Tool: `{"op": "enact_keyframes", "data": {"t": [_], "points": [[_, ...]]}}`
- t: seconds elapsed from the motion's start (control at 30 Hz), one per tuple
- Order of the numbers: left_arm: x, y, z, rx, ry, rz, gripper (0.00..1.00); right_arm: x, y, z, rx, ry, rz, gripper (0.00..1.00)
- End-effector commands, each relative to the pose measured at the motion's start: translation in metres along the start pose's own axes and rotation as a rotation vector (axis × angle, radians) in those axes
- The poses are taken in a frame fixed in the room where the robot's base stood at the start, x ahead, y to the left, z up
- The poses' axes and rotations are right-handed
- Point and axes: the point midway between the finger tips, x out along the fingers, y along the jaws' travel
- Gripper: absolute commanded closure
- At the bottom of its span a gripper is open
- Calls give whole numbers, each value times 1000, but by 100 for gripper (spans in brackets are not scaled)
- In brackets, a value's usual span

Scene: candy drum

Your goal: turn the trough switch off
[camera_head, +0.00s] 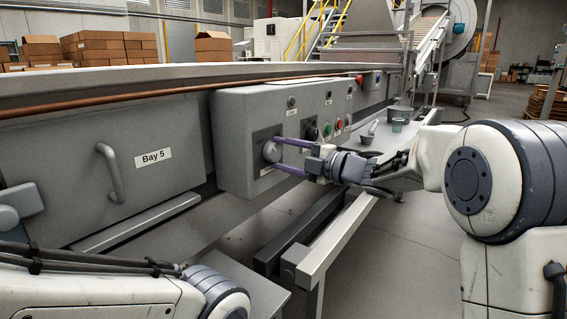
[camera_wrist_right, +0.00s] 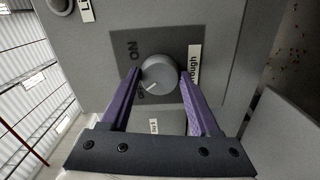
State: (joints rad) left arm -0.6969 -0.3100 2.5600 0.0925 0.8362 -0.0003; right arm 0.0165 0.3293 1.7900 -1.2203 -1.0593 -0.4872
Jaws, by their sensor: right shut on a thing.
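The trough switch is a round grey knob (camera_head: 271,152) on a dark square plate on the grey control box (camera_head: 240,125). In the right wrist view the knob (camera_wrist_right: 160,75) shows a white pointer line slanting to the lower left, towards a partly hidden label beginning "O". "ON" stands at the plate's upper left, and a white "Trough" label is partly covered. My right gripper (camera_head: 273,153) is shut on the knob, with one purple finger on each side. My left arm shows at the bottom left, but its gripper is out of view.
A grey rail (camera_head: 330,235) runs below the box. A small cup (camera_head: 397,124) stands on the shelf behind my right gripper.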

Motion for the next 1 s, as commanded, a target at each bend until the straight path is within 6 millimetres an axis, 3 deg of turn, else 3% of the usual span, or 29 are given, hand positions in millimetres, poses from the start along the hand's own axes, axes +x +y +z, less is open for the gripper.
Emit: {"op": "enact_keyframes", "data": {"t": [0.3,0.9,0.93,1.0], "points": [[14,-1,1,0,0,0,50,0,-1,2,-137,-4,1,93],[15,-1,1,0,0,0,50,0,1,1,-171,-4,0,93],[15,-1,1,0,0,0,50,0,1,1,-171,-4,0,26],[15,-1,1,0,0,0,50,0,1,1,-170,-4,0,9]]}}
